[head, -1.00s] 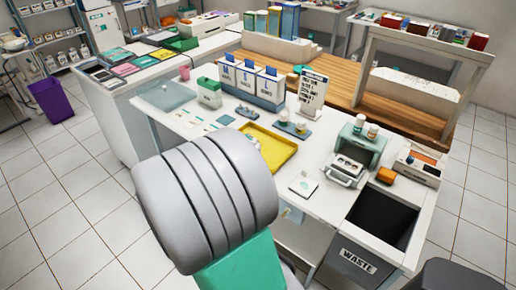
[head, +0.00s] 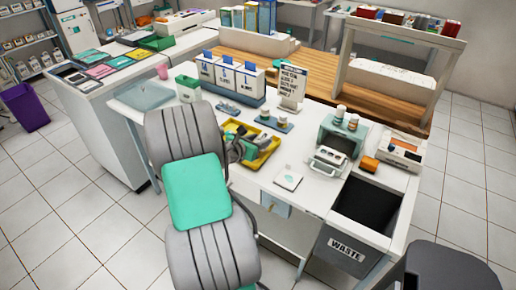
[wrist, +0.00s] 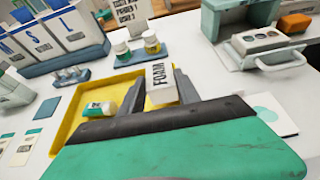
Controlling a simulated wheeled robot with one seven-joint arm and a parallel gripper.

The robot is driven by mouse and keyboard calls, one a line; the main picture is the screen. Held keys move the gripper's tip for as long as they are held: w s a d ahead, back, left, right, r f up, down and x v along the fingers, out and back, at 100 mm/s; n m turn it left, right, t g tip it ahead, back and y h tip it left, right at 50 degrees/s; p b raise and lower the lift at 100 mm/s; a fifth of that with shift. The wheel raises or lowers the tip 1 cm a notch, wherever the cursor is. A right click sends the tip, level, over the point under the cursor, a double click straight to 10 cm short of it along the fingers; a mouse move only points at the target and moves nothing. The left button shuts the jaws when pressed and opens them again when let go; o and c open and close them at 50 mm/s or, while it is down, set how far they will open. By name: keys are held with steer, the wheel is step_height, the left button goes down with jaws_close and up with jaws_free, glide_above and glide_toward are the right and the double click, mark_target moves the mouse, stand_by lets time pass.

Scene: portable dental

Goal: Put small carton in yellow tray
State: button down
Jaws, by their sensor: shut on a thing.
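A small white carton (wrist: 160,76) marked "FOAM" shows between the two fingers of my gripper (wrist: 157,88) in the wrist view. My gripper is shut on it and holds it over the yellow tray (wrist: 112,86). In the head view my gripper (head: 243,145) is over the same yellow tray (head: 263,164), and my arm hides the tray's left part. A small white and green container (wrist: 98,109) lies in the tray, left of my gripper. The carton's lower part is hard to make out.
Two small bottles (wrist: 137,47) stand on a blue stand behind the tray. White bins (head: 228,76) and a sign (head: 292,85) stand further back. A white pad (head: 288,179), a metal-fronted device (head: 330,158) and the waste bin opening (head: 367,205) are to the right.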

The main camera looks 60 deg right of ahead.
steer(key=f, duration=0.3)
steer(key=shift+w+d+f, duration=0.1)
steer(key=shift+d+f, duration=0.1)
steer(key=shift+f, duration=0.1)
